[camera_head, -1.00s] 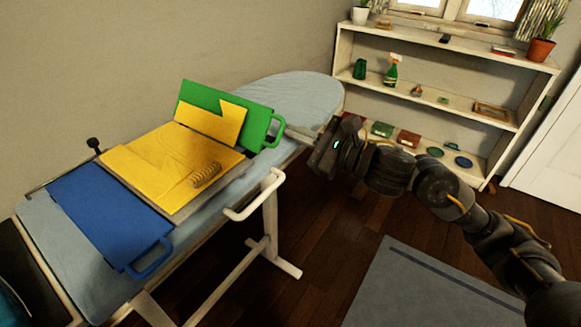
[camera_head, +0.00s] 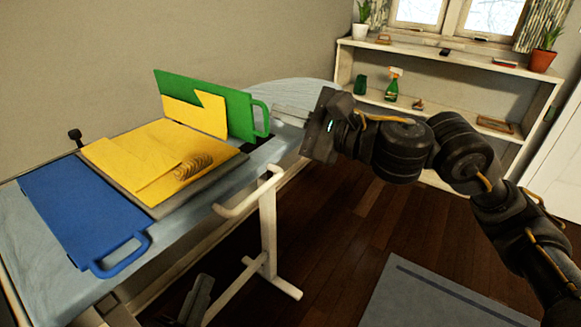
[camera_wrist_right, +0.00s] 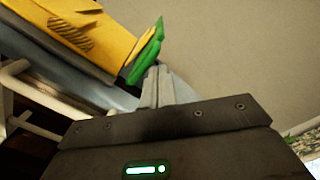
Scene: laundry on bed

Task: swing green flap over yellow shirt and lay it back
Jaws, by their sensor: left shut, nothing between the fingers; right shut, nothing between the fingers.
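The green flap (camera_head: 222,98) with a loop handle stands raised, close to upright, at the far end of the folding board. A yellow fabric part (camera_head: 195,115) lies against its face. The yellow shirt (camera_head: 140,160) lies on the middle panel, with a coil-like print. My right gripper (camera_head: 279,115) is shut and empty, its fingertips beside the green handle; whether they touch is unclear. The right wrist view shows the fingertips (camera_wrist_right: 157,74) near the green flap (camera_wrist_right: 146,52) and shirt (camera_wrist_right: 85,27). My left gripper (camera_head: 203,287) is low at the bottom, shut, away from the board.
The blue flap (camera_head: 75,205) lies flat at the near left. The board rests on a pale blue ironing board (camera_head: 25,235) with a white rail (camera_head: 248,192) along its side. A shelf (camera_head: 440,110) with small items stands behind my right arm. A wall is at the back left.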

